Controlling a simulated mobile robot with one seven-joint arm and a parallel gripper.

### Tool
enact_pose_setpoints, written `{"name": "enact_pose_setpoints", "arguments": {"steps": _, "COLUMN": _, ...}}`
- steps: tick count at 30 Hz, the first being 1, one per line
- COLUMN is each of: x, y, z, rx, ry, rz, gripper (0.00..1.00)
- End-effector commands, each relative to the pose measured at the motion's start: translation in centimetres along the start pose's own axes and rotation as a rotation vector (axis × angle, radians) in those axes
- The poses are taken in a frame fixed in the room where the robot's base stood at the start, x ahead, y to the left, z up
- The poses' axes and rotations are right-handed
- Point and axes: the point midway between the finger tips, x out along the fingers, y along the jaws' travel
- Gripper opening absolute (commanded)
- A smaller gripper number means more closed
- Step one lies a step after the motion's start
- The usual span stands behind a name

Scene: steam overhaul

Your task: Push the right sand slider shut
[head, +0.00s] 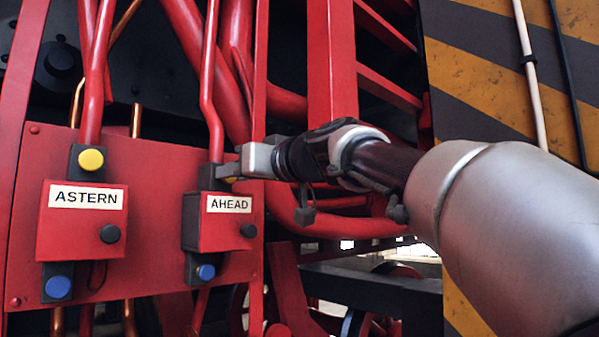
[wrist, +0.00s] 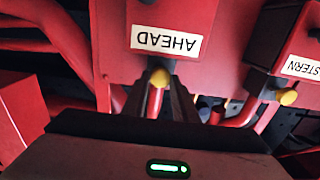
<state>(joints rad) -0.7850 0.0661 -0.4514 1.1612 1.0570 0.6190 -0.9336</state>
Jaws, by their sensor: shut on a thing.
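The right sand slider is the red AHEAD box (head: 224,222) on a dark upright strip. It has a yellow knob (head: 232,180) at its top end, a blue knob (head: 206,272) at its bottom end and a black knob on its face. My gripper (head: 232,169) reaches in from the right and is shut at the top end, on the yellow knob, which is partly hidden by the fingers. In the wrist view the box is upside down, with the yellow knob (wrist: 158,77) at my fingertips (wrist: 162,88).
The matching ASTERN box (head: 82,222) is to the left on the same red plate (head: 150,170). Red pipes (head: 214,80) run down close to my gripper from above. A red upright bar (head: 259,75) passes just beside it. A yellow-and-black striped panel (head: 500,70) stands at right.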

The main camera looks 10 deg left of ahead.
Motion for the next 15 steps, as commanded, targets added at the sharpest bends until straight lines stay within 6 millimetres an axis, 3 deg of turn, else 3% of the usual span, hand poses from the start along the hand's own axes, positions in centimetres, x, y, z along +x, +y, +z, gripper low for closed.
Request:
{"name": "enact_pose_setpoints", "arguments": {"steps": 4, "x": -0.01, "y": -0.04, "z": -0.28, "rx": 0.002, "ry": 0.007, "rz": 0.002, "gripper": 0.00}}
{"name": "enact_pose_setpoints", "arguments": {"steps": 5, "x": -0.01, "y": -0.04, "z": -0.29, "rx": 0.002, "ry": 0.007, "rz": 0.002, "gripper": 0.27}}
{"name": "enact_pose_setpoints", "arguments": {"steps": 8, "x": -0.01, "y": -0.05, "z": -0.25, "rx": 0.001, "ry": 0.006, "rz": 0.001, "gripper": 0.44}}
{"name": "enact_pose_setpoints", "arguments": {"steps": 15, "x": -0.04, "y": -0.04, "z": -0.18, "rx": 0.001, "ry": 0.004, "rz": 0.001, "gripper": 0.44}}
